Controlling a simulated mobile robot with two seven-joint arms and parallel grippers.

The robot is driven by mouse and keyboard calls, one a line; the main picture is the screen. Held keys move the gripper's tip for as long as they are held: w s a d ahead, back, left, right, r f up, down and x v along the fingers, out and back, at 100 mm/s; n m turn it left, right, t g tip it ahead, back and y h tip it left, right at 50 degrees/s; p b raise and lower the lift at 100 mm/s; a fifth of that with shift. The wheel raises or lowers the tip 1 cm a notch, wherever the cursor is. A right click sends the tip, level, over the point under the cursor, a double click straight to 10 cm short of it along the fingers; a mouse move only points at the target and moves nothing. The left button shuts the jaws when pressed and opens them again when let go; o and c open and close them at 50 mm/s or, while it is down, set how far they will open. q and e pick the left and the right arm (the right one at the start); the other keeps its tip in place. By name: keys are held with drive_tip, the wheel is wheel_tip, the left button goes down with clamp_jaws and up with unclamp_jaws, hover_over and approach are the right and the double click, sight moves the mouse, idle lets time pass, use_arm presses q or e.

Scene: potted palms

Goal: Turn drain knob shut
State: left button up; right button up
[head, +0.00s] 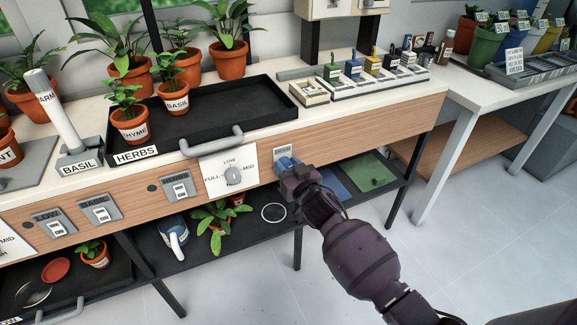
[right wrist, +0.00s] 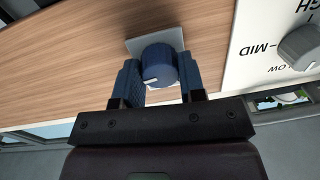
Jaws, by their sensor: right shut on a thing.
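The drain knob is a round blue knob with a white pointer mark, on a grey plate on the wooden front panel. In the right wrist view the knob (right wrist: 158,66) sits between the two blue fingers of my right gripper (right wrist: 159,80), which is shut on it. In the head view my right gripper (head: 290,168) reaches the small grey plate (head: 282,151) on the panel, and it mostly hides the knob. The plate's label is too small to read. My left gripper is not in view.
A grey LOW-MID-FULL dial (head: 233,175) is left of the drain knob. A black tray (head: 215,122) with a handle (head: 212,142) stands above on the bench, with potted plants.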

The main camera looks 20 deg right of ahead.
drive_tip(key=n, duration=0.1)
drive_tip(key=n+p, duration=0.1)
drive_tip(key=shift+r+n, duration=0.2)
drive_tip(key=shift+n, duration=0.1)
drive_tip(key=n, duration=0.2)
drive_tip(key=shift+a+n, duration=0.1)
drive_tip(key=shift+n, duration=0.3)
drive_tip(key=n+p, duration=0.1)
drive_tip(key=n, duration=0.1)
drive_tip(key=shift+f+n, duration=0.15)
drive_tip(key=shift+n, duration=0.15)
drive_tip(key=n, duration=0.4)
drive_tip(key=shift+a+f+g+h, duration=0.1)
drive_tip(key=shift+f+g+h, duration=0.05)
drive_tip(key=shift+g+h, duration=0.15)
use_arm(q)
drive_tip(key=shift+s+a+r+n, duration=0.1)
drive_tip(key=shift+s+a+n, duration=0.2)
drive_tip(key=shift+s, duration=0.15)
use_arm(e)
drive_tip(key=shift+n, duration=1.9)
drive_tip(key=o, duration=0.9)
drive_tip(key=shift+o, duration=0.2)
